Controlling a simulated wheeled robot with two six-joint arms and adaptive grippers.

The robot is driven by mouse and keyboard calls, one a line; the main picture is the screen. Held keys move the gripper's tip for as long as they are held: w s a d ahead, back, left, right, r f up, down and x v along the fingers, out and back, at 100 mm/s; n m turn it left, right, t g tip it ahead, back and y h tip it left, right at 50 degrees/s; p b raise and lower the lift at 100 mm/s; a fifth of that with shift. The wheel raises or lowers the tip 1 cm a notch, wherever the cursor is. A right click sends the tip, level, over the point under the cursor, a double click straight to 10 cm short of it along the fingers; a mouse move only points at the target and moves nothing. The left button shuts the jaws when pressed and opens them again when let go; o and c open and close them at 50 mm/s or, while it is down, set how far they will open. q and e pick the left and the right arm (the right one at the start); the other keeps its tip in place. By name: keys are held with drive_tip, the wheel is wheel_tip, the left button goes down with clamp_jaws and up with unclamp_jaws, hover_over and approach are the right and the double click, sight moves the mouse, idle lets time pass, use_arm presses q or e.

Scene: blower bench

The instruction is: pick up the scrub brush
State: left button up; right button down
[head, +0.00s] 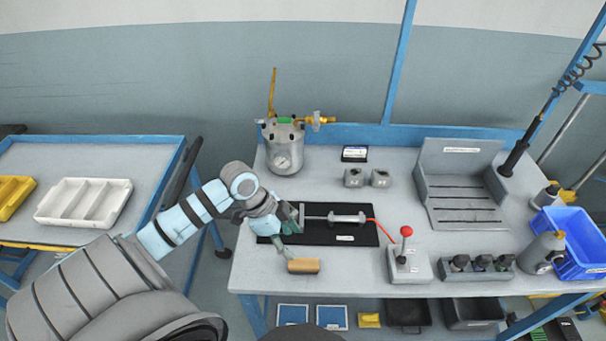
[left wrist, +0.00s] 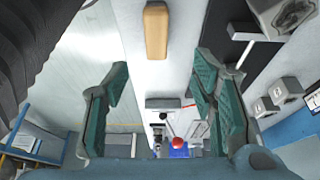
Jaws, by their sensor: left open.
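The scrub brush appears as a tan wooden block (head: 304,266) lying at the front left edge of the bench. It also shows at the top of the left wrist view (left wrist: 156,30), beyond the fingertips; its bristles are not visible. My left gripper (head: 291,232) hovers just behind and above the block, over the left part of the black mat. Its teal-padded fingers stand apart with nothing between them, as the left wrist view shows (left wrist: 158,95). The gripper and the block are apart. My right gripper is not seen.
A black mat (head: 350,234) with a grey tool lies behind the brush. A red-knobbed lever box (head: 410,268) stands to its right, then a dark socket rack (head: 476,275). A grey pressure pot (head: 283,150) stands at the back left. Bench surface between brush and lever box is clear.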

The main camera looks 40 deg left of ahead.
sight(303, 262)
use_arm(q)
drive_tip(key=x, duration=0.3)
drive_tip(key=b+x, duration=0.1)
drive_tip(key=x, duration=0.7)
drive_tip(key=shift+s+f, duration=0.35)
clamp_jaws()
wheel_tip(303, 262, up, 20)
drive_tip(key=p, duration=0.3)
